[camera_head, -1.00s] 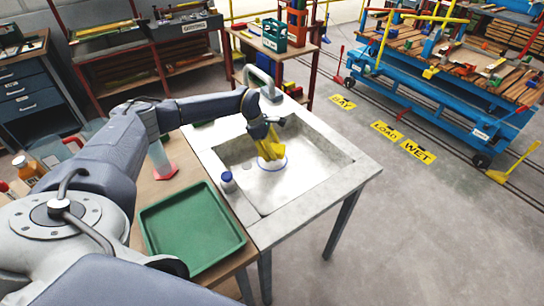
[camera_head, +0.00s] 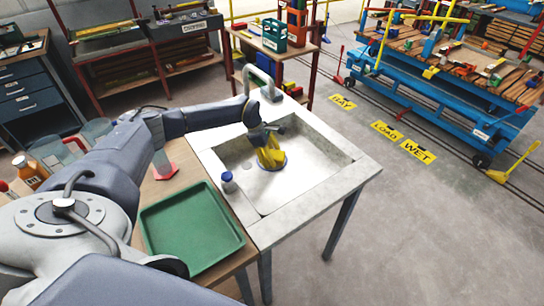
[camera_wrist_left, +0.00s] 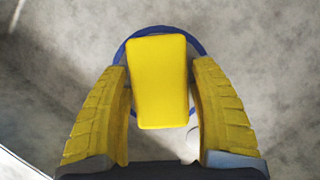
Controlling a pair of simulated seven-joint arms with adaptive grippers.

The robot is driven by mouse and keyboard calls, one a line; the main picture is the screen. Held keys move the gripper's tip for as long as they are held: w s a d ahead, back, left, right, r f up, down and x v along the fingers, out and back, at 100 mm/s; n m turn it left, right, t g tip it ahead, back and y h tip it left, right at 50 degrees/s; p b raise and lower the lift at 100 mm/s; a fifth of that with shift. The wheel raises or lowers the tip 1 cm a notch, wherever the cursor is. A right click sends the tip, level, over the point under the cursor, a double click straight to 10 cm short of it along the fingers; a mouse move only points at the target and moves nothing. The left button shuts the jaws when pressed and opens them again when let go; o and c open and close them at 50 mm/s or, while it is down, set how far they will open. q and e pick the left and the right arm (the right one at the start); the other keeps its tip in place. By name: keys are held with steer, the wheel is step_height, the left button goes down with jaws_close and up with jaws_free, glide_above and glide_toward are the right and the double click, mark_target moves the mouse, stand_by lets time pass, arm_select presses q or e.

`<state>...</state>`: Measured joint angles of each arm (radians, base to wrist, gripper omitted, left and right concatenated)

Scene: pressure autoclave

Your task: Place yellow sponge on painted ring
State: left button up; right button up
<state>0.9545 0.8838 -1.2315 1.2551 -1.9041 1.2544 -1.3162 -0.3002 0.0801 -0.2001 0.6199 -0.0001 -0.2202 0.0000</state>
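The yellow sponge (camera_wrist_left: 161,82) is a flat block seen from above in the left wrist view. It lies inside the outline of the blue painted ring (camera_wrist_left: 199,45), whose rim shows beyond its far end and sides. My left gripper (camera_wrist_left: 160,66) has its two yellow fingers apart, one on each side of the sponge, with narrow gaps visible beside it. In the head view the left gripper (camera_head: 270,160) points down into the sink over the ring, and the sponge cannot be told from the yellow fingers. My right gripper is not in view.
The grey sink (camera_head: 305,195) has raised walls and a tap (camera_head: 262,80) behind. A small blue-capped bottle (camera_head: 228,183) stands at the basin's left side. A green tray (camera_head: 192,228) and a flask with a red base (camera_head: 164,165) are on the wooden table to the left.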

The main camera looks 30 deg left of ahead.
arm_select(q)
steer(key=shift+o, duration=0.8)
steer(key=shift+r, duration=0.1)
steer(key=shift+v, duration=3.85)
